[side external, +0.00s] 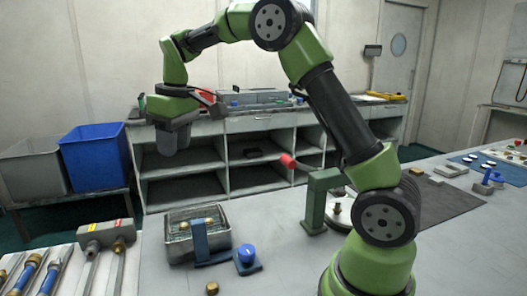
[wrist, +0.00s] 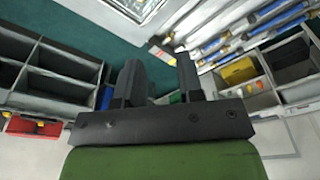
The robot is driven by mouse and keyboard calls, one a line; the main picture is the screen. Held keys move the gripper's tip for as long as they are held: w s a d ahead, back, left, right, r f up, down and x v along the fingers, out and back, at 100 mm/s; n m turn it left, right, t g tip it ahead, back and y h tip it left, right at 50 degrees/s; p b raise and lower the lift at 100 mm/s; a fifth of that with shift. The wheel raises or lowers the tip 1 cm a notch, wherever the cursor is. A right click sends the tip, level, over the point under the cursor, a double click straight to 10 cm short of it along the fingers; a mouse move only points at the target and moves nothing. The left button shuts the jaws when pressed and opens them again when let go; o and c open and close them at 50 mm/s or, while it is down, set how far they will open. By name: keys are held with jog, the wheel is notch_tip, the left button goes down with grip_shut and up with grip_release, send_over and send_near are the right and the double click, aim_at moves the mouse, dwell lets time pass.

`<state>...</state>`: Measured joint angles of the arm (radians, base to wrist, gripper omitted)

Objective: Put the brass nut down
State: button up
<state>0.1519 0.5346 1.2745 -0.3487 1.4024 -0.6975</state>
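A small brass nut (side external: 212,288) rests on the grey table near the front edge of the side view, below the metal tray (side external: 228,242). Other small brass pieces (side external: 208,222) show in that tray. I cannot tell which piece is the task's nut. My gripper (side external: 174,150) hangs high above and behind the tray, apart from the table. In the wrist view my gripper (wrist: 158,80) has its two dark fingers apart, with nothing visible held between them. No brass nut can be made out in the wrist view.
A blue knob on a block (side external: 247,257) stands right of the tray. A grey manifold block (side external: 103,233) and cylinders (side external: 45,279) lie at left. A green stand with a red-ended lever (side external: 315,205) stands near my base. Blue (side external: 95,160) and grey bins stand behind.

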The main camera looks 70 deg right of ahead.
jog(key=s+a+r+m+t+y, duration=0.1)
jog(key=s+a+r+m+t, duration=0.35)
jog(key=s, duration=0.85)
jog(key=s+a, duration=0.3)
jog(key=s, duration=0.7)
jog(key=shift+s+f+m+t+y, duration=0.15)
jog(key=shift+f+m+t+y, duration=0.1)
jog(key=shift+m+t+y, duration=0.2)
jog(key=shift+a, duration=0.1)
dwell(0.3)
